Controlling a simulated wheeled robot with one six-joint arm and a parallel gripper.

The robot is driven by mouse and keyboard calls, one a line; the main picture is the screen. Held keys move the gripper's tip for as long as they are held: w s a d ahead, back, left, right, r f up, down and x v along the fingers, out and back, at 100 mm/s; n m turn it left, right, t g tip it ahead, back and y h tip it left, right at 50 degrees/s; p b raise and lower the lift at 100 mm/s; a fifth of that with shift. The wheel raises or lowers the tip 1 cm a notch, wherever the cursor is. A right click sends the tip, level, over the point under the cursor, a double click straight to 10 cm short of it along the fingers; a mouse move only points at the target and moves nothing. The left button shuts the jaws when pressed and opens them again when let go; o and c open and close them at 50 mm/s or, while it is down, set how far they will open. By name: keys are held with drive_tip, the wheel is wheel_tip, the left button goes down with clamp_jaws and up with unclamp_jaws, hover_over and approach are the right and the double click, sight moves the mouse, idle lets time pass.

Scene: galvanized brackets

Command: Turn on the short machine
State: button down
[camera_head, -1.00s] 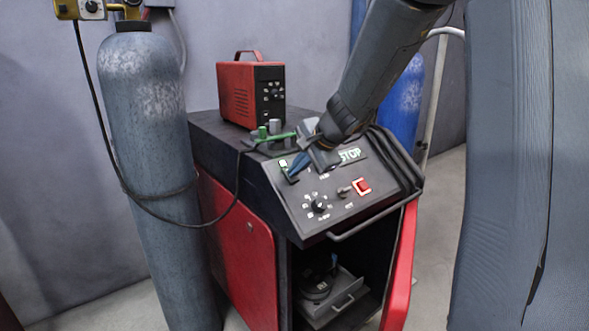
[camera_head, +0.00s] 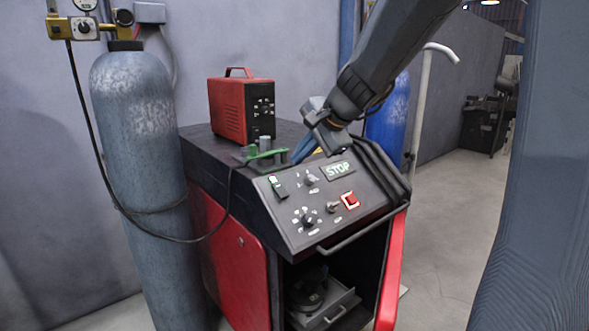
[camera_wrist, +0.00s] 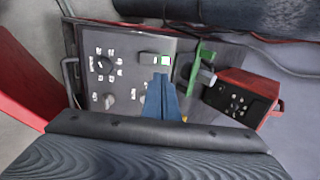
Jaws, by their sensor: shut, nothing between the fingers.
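The machine is a low cabinet with red sides (camera_head: 229,247) and a sloped black control panel (camera_head: 285,228). A rocker switch with a green-and-white upper part (camera_head: 277,187) sits at the panel's upper left. It also shows in the wrist view (camera_wrist: 155,59). The panel also carries a black knob (camera_head: 306,219), a red switch (camera_head: 350,200) and a STOP label (camera_head: 338,169). My gripper (camera_head: 299,154), with blue fingers, is shut and empty near the panel's back edge, apart from the rocker switch. In the wrist view the fingertips (camera_wrist: 161,77) appear close below the switch.
A small red box (camera_head: 228,110) with a handle and a green clamp (camera_head: 265,154) stand on the cabinet top. A grey gas cylinder (camera_head: 135,190) stands at left with a hanging cable. A blue cylinder (camera_head: 388,120) is behind. Floor at right (camera_head: 440,250) is clear.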

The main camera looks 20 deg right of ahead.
drive_tip(key=shift+s+d+r, duration=0.1)
drive_tip(key=shift+s+r, duration=0.15)
drive_tip(key=shift+r, duration=0.25)
drive_tip(key=shift+s+d+r, duration=0.1)
drive_tip(key=shift+s+r, duration=0.15)
drive_tip(key=shift+r, duration=0.25)
drive_tip(key=shift+f, duration=0.1)
drive_tip(key=s+a+f+n+g+h, duration=0.1)
drive_tip(key=s+a+f+n+g, duration=0.1)
drive_tip(key=s+f+n, duration=0.5)
drive_tip(key=s+a+f+n+g+h, duration=0.2)
drive_tip(key=s+f+n+g, duration=0.3)
drive_tip(key=s+f, duration=1.1)
drive_tip(key=shift+s+a+f+n, duration=0.35)
drive_tip(key=shift+a+f+n, duration=0.35)
drive_tip(key=shift+f+n, duration=0.3)
